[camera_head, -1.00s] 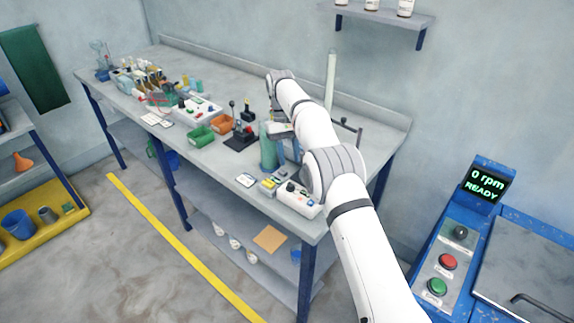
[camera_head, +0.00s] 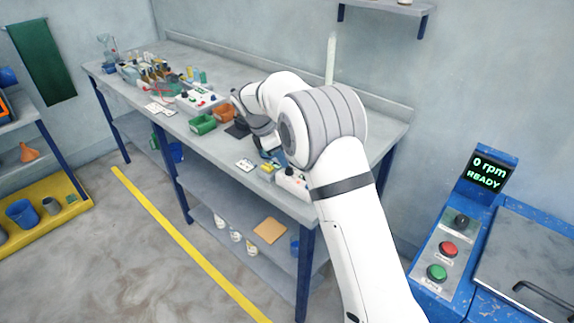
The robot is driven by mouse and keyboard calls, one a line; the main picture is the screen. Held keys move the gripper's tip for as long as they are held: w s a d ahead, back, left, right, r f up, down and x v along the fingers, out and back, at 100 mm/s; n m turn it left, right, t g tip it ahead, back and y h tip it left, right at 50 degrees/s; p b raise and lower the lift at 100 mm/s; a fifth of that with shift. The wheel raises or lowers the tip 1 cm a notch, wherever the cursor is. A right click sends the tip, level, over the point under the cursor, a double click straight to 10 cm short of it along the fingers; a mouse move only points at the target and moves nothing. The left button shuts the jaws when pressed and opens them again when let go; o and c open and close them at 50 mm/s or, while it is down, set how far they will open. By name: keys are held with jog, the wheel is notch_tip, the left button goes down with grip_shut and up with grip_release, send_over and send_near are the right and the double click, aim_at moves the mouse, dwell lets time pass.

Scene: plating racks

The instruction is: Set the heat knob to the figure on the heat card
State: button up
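My gripper (camera_head: 268,148) is over the near right part of the bench, largely hidden by my own arm. Its fingertips are not clear, so its opening cannot be told. A white box (camera_head: 291,183) with small dark and red controls sits at the bench's front right, partly behind my arm. A small white card (camera_head: 245,165) lies near the front edge, left of the gripper. Another white control box (camera_head: 199,102) with coloured knobs stands further left, with pale cards (camera_head: 160,109) by it. Labels and figures are too small to read, so I cannot tell which is the heat knob or heat card.
A green bin (camera_head: 202,124) and an orange bin (camera_head: 224,114) stand mid-bench, left of a dark stand (camera_head: 237,130). A small yellow item (camera_head: 267,172) lies beside the white box. A blue machine (camera_head: 452,250) reading "0 rpm READY" stands at right.

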aim_at(289, 170)
jog(key=shift+x, duration=2.25)
jog(key=shift+d+r, duration=0.1)
jog(key=shift+d, duration=0.1)
jog(key=shift+c, duration=0.3)
grip_shut()
